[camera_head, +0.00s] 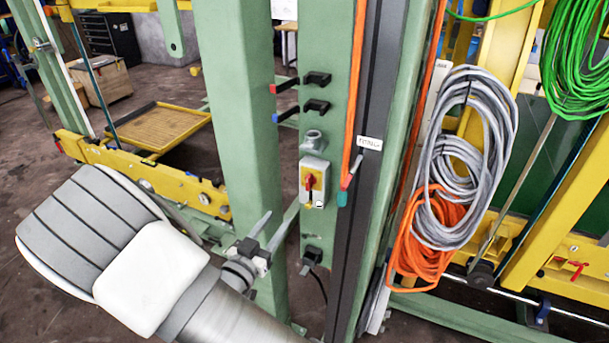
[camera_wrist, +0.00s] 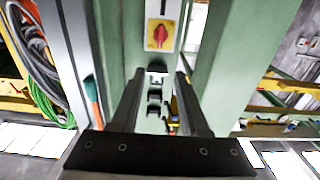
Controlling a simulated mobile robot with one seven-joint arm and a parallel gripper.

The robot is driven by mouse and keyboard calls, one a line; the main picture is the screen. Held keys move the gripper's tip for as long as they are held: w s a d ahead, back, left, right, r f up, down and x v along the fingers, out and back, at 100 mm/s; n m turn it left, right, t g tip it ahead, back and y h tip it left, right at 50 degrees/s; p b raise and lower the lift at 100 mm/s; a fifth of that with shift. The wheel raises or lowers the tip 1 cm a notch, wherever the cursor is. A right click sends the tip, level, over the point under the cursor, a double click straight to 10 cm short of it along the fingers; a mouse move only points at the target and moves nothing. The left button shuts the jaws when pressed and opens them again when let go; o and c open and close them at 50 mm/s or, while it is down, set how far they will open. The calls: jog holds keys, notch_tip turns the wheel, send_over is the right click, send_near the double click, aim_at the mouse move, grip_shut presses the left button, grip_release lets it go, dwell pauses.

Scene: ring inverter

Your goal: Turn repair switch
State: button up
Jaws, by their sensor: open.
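The repair switch is a red rotary knob (camera_head: 310,181) on a yellow plate, on a light grey box (camera_head: 318,166) fixed to a green upright post. In the wrist view the red knob (camera_wrist: 160,34) shows at the top centre, beyond the fingertips. My gripper (camera_head: 281,210) is open, below and left of the switch box in the head view, with its fingers pointing up and right. In the wrist view my gripper (camera_wrist: 160,72) shows two dark fingers apart with nothing between them. No contact with the knob shows.
Black hooks (camera_head: 317,79) and a grey round fitting (camera_head: 313,138) sit above the switch box. A wide green post (camera_head: 240,90) stands just left. Orange and grey cable coils (camera_head: 466,150) hang at right. A black socket with a cable (camera_head: 312,254) is below the switch.

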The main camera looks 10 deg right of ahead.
aim_at(308, 179)
jog(key=p+x, duration=0.2)
jog(key=x, duration=1.5)
jog(key=shift+p, duration=0.3)
jog(key=shift+s+f, duration=0.1)
jog(key=shift+s, duration=0.05)
grip_shut()
